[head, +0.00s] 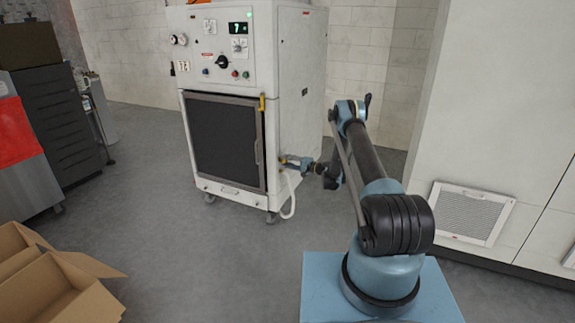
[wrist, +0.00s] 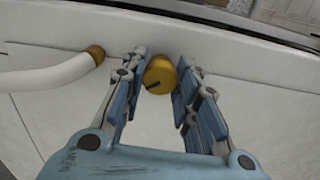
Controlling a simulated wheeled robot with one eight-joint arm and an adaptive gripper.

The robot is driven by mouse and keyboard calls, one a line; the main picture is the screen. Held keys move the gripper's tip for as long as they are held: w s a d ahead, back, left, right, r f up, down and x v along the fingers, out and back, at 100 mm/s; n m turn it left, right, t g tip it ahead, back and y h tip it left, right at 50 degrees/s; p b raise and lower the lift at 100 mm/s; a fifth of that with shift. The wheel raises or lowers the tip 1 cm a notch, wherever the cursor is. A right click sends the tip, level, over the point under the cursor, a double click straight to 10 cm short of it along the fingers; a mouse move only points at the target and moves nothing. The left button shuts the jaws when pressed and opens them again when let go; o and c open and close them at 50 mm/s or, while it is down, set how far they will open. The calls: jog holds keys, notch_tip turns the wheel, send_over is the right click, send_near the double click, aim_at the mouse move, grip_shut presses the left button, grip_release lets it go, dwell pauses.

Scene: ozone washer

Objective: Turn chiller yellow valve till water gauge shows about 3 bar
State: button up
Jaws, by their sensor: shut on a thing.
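The chiller (head: 225,95) is a white cabinet with a dark front grille. The yellow valve (wrist: 160,75) is a round knob with a dark slot, low on the chiller's right side. My gripper (wrist: 161,62) is shut on it, with blue finger pads on its left and right sides. In the head view my gripper (head: 297,162) reaches the lower right side of the chiller, and the valve there is mostly hidden.
A white hose (wrist: 50,73) with a brass fitting leaves the chiller beside the valve, left of my fingers. A cardboard box (head: 75,290) lies open at front left. A wall vent (head: 468,213) is at right. The floor before the chiller is clear.

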jog(key=shift+w+d+m, duration=0.1)
jog(key=shift+w+m, duration=0.05)
jog(key=shift+m, duration=8.65)
jog(key=o, duration=1.1)
jog(key=shift+c, duration=0.2)
jog(key=v, duration=1.2)
